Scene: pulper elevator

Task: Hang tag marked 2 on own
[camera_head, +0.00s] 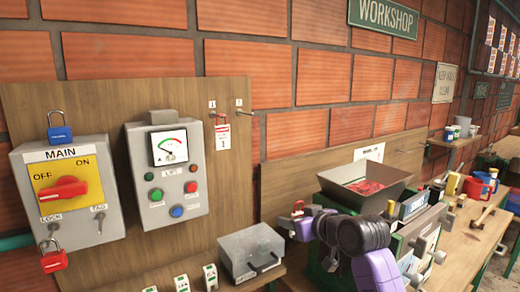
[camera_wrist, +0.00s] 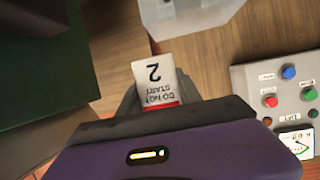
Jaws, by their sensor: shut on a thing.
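The white tag marked 2 (camera_wrist: 156,78), with "DO NOT START" and a red band, is between the fingers of my gripper (camera_wrist: 158,98) in the wrist view. My gripper is shut on it, and the numbered part sticks out past the fingers. In the head view my gripper (camera_head: 301,213) is right of the wooden board and in front of the hopper machine, apart from the pegs. The peg labelled 2 (camera_head: 249,109) is bare. Tag 1 (camera_head: 222,136) hangs on the peg labelled 1, just left of it.
The MAIN switch box (camera_head: 65,195) bears blue and red padlocks. The grey control panel (camera_head: 168,175) stands beside it. The grey hopper (camera_head: 362,185) is behind my arm. The air before the pegs looks clear.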

